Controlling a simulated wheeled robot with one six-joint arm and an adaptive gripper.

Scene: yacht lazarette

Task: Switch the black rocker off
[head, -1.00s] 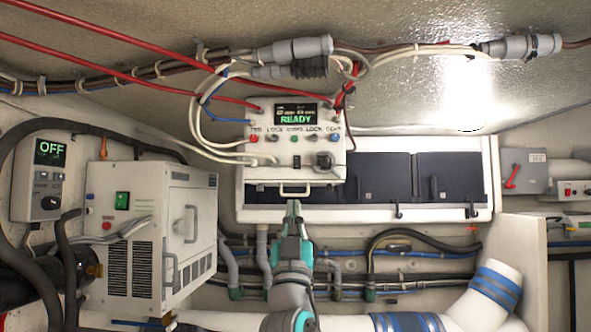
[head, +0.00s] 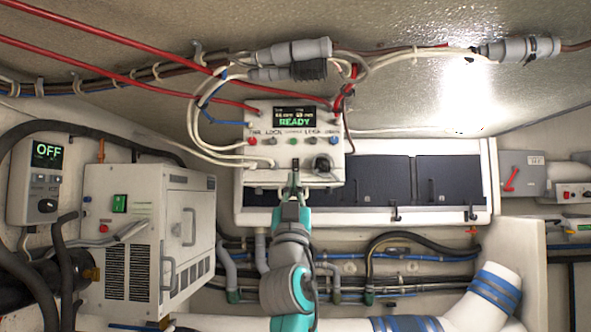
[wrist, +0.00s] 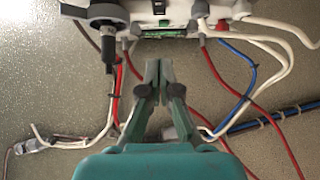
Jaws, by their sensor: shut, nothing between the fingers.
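The white control box (head: 258,178) hangs near the middle of the head view. Its screen (head: 295,116) reads READY in green. A small dark piece, apparently the black rocker (head: 295,163), sits low on its face, left of a larger black knob (head: 322,163). In the wrist view the box is at the top edge, with the dark rocker-like piece (wrist: 160,6) partly cut off. Its position is too small to read. My gripper (head: 294,177) is shut and empty, pointing up just below that piece; its fingertips (wrist: 158,62) look apart from it. They overlap the box's lower edge in the head view.
Red and white cables loop above and beside the box. A white unit with a green switch (head: 119,203) and a panel reading OFF (head: 47,153) stand left. A dark-windowed cabinet (head: 450,180) is behind. Pipes and hoses run below.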

